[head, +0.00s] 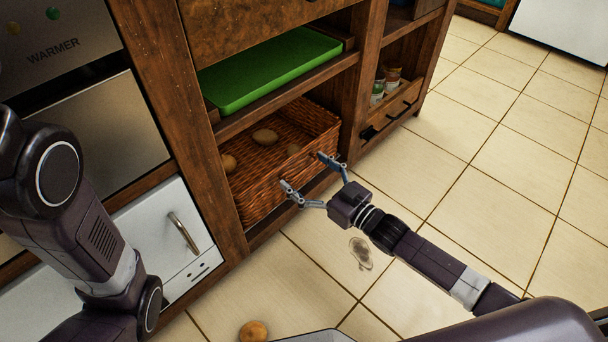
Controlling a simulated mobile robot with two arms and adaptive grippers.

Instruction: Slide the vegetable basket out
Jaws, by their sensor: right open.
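The vegetable basket (258,184) is brown wicker and sits in the lower compartment of the wooden shelving. Several round, potato-like vegetables (264,136) lie in it. My right gripper (305,173) is open, its fingers spread and pointing at the basket's front wall. The fingertips are at or just in front of that wall; I cannot tell if they touch it. Nothing is between the fingers. My left arm shows at the left, but its gripper is out of view.
A green tray (268,72) lies on the shelf above the basket. Jars (388,82) and a small drawer (391,112) are in the section to the right. Open floor extends right.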

